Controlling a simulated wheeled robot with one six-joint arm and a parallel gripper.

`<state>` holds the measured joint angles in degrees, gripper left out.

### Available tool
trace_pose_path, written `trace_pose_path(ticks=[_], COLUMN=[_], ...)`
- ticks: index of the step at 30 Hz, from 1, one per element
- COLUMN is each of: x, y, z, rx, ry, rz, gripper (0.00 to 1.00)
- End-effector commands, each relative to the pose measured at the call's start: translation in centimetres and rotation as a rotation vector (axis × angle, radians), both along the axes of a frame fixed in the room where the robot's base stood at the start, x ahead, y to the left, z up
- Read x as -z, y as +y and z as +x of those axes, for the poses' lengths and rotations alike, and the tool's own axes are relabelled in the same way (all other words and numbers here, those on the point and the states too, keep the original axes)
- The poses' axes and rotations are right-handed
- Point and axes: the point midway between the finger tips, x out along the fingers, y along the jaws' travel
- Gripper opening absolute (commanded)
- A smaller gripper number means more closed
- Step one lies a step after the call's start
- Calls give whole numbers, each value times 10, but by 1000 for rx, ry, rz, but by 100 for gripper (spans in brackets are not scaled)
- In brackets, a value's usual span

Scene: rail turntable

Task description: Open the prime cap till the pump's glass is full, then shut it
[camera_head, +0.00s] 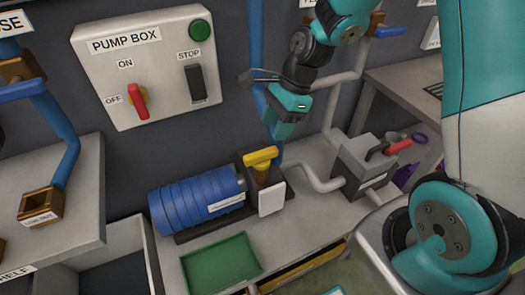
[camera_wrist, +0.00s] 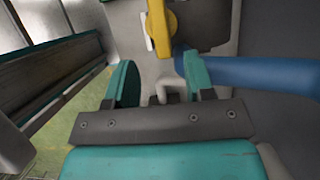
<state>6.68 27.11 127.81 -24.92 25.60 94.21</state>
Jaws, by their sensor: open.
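The pump's blue ribbed motor (camera_head: 195,203) lies on the bench, with a dark pump head at its right end. The yellow prime cap (camera_head: 262,157) sits on top of that head. A pale square plate (camera_head: 271,199) is on the head's front; I cannot tell whether it is the glass, and no liquid level shows. My gripper (camera_head: 275,137) hangs just above and behind the cap. In the wrist view the yellow cap (camera_wrist: 160,28) lies ahead of the two teal fingers of my gripper (camera_wrist: 160,80), which are apart with nothing held between them.
A blue pipe (camera_wrist: 260,76) runs close to the right finger. The pump box (camera_head: 150,65) is on the wall, with a red switch (camera_head: 138,102) and a green lamp (camera_head: 200,30). A green tray (camera_head: 220,262) lies in front. A grey box (camera_head: 368,168) stands at right.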

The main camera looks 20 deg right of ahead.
Motion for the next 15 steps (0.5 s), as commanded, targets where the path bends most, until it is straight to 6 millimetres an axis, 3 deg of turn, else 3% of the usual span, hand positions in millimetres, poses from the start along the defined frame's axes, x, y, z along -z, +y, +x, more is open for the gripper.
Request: trace_pose_path(ticks=[6, 15], x=[45, 75], y=[19, 31], z=[-1, 0], rx=[-3, -2], ry=[5, 0], rz=[0, 0], gripper=[49, 49])
